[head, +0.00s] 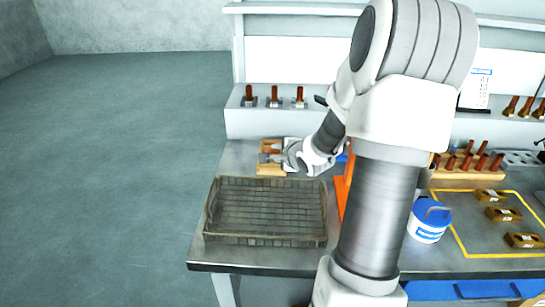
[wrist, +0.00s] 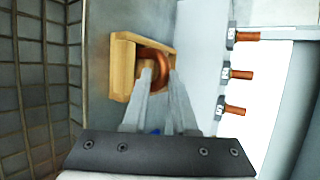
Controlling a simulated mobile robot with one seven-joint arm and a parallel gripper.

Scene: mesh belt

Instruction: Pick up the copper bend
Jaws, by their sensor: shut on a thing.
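The copper bend (wrist: 160,60) is a curved copper-coloured piece inside a shallow wooden tray (wrist: 122,68). My gripper (wrist: 160,80) is over the tray with its fingers shut on the bend, which shows between and beyond the fingertips in the wrist view. In the head view my gripper (head: 272,155) reaches left to the wooden tray (head: 270,170) at the back left of the bench. There the fingers and wrist hide most of the bend.
A dark mesh basket (head: 265,240) stands just in front of the tray. Several copper pieces in grey holders (head: 274,102) stand on the ledge behind. A blue-lidded white tub (head: 430,222) and a wooden rack (head: 468,172) are to the right.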

